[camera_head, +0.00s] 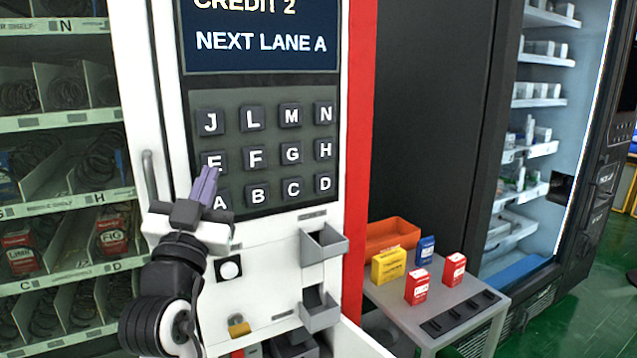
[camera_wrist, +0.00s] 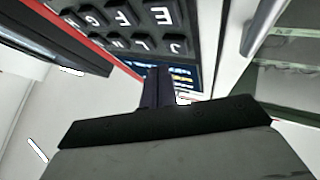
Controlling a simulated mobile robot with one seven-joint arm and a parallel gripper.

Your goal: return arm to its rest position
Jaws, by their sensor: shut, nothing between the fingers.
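My gripper (camera_head: 212,174) is shut and empty, its purple-grey fingers held together and pointing up in front of the lower left of the keypad (camera_head: 268,155). In the head view it partly covers the E and A keys. I cannot tell whether the fingertips touch a key. In the wrist view the shut fingers (camera_wrist: 158,80) show below the keypad (camera_wrist: 125,20), with nothing between them. The screen (camera_head: 262,40) above the keys reads "CREDIT 2" and "NEXT LANE A".
Two grey trays (camera_head: 327,247) stick out below the keypad. A grey table (camera_head: 450,318) at right holds an orange bin (camera_head: 392,232), a yellow box (camera_head: 389,264), a blue box (camera_head: 425,250) and two red boxes (camera_head: 416,286). Glass-front shelves (camera_head: 65,200) with a handle (camera_head: 150,178) stand at left.

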